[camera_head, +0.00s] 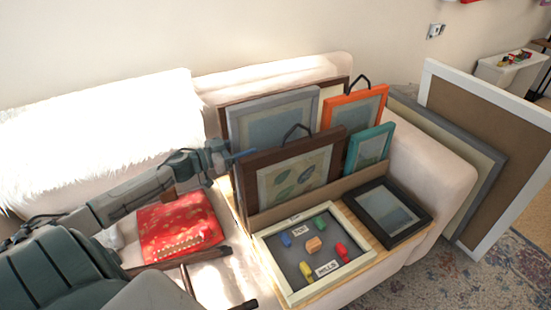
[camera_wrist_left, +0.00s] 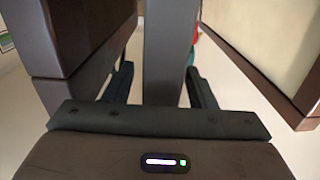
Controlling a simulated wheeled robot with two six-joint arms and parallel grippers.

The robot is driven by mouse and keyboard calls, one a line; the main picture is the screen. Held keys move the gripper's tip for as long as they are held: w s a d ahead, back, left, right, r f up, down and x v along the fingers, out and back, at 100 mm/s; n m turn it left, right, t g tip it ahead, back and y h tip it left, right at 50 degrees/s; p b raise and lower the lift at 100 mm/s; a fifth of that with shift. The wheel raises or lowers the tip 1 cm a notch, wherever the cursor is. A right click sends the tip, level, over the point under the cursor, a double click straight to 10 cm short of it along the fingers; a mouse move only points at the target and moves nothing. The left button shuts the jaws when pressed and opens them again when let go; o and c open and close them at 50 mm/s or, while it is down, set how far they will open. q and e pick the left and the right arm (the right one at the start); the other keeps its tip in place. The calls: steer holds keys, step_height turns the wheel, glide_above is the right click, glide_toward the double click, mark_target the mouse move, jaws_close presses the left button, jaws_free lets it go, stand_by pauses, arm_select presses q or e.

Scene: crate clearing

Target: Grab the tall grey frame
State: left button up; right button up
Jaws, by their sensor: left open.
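The tall grey frame (camera_head: 315,103) stands upright in the crate (camera_head: 300,210) on the sofa, between a brown frame in front and another brown-edged one behind. The front frame hides its lower part. My left gripper (camera_head: 241,154) is open at the grey frame's left side edge. In the left wrist view the grey edge (camera_wrist_left: 166,50) stands upright between my two open fingers (camera_wrist_left: 160,88), with gaps visible on both sides. I do not make out my right gripper.
The front brown frame (camera_head: 250,181) and an orange frame (camera_head: 327,118) stand close by, with a teal frame (camera_head: 350,160). A shadow box (camera_head: 270,262) and black frame (camera_head: 415,236) lie in front. Large frames lean at right.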

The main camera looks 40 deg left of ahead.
arm_select(q)
steer(key=shift+w+d, duration=0.1)
steer(key=shift+w, duration=0.05)
jaws_close()
stand_by(1.4)
